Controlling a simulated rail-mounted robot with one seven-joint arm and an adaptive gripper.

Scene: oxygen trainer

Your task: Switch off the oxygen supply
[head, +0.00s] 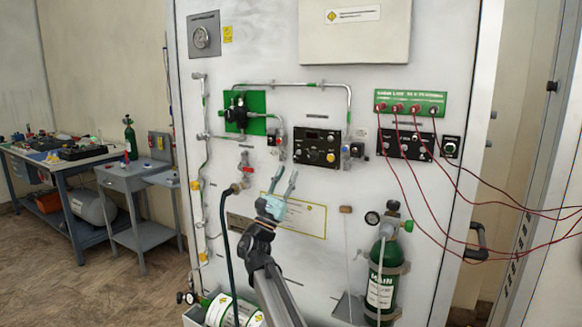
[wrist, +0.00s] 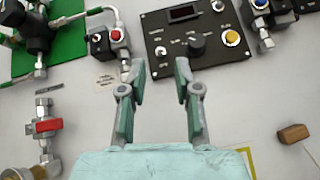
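My gripper (head: 284,180) is open and empty in front of the white panel (head: 350,195), below the black control box (head: 317,147). In the wrist view its fingers (wrist: 160,70) are spread, with the tips just below that box (wrist: 196,40). The box carries a display, a black knob (wrist: 197,46), a yellow button (wrist: 232,38) and small toggle switches. A small box with a red button (wrist: 117,36) is left of it. A red-handled valve (wrist: 48,126) is at lower left. A green cylinder (head: 381,275) labelled MAIN stands at lower right. Which control governs the oxygen is not clear to me.
Metal pipes (head: 292,84) run across the panel. Red cables (head: 455,185) hang from the green socket strip (head: 409,103) at right. A wooden block (wrist: 293,133) is on the panel to the right. A trolley (head: 137,180) and workbench (head: 60,165) stand at far left.

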